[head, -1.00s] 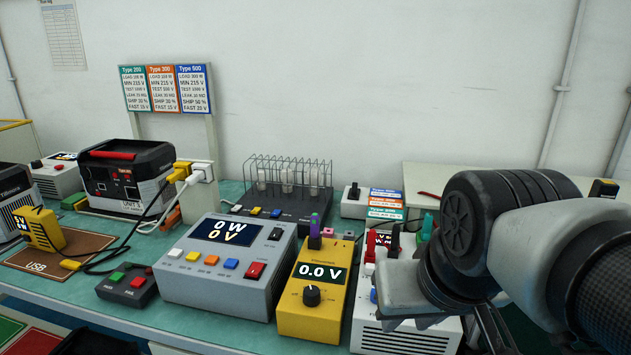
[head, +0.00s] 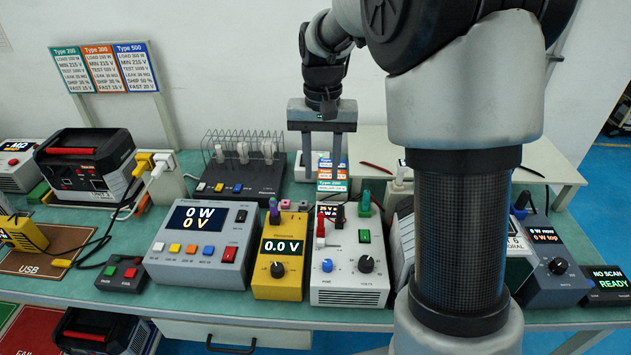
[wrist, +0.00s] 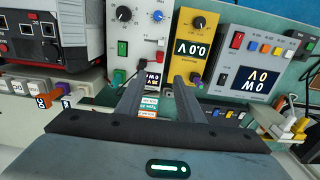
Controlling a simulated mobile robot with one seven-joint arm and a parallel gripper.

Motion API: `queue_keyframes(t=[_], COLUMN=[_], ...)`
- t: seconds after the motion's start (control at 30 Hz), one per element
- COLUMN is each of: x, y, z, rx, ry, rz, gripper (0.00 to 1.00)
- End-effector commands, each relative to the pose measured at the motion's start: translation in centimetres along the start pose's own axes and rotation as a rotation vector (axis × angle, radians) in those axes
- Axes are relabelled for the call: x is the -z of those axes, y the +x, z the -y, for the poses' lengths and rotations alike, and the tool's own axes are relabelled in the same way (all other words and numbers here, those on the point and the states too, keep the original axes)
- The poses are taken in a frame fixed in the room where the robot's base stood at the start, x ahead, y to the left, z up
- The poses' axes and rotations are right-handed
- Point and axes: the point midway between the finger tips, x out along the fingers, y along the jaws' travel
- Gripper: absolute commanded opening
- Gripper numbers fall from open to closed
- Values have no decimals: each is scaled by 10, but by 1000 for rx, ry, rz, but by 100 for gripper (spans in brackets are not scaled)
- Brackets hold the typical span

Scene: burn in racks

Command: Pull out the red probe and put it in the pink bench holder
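The red probe (head: 320,226) stands upright at the left of the top of a white supply box (head: 350,291). A red piece in the wrist view (wrist: 160,57) appears to be the same probe. A small pink piece (head: 286,204) behind the yellow meter looks like the pink bench holder; I cannot tell its opening. My gripper (head: 322,165) points down above the bench behind the white box. Its fingers are apart and empty, also in the wrist view (wrist: 157,95), and touch neither probe nor holder.
A yellow meter (head: 277,285) with a purple probe (head: 274,212) stands left of the white box. A green probe (head: 365,201) rises at the box's back right. A wire rack (head: 240,180) and type cards (head: 332,185) stand behind. My arm hides part of the bench's right.

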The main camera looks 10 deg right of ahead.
Motion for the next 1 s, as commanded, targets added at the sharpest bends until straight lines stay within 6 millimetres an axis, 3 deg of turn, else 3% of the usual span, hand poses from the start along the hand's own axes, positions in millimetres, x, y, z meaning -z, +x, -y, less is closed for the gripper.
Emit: queue_keyframes(t=[0.7, 1.0], x=[-2, -1], y=[137, 162], z=[-1, 0], rx=[-1, 0], ry=[-1, -1], rz=[4, 0], gripper=[34, 34])
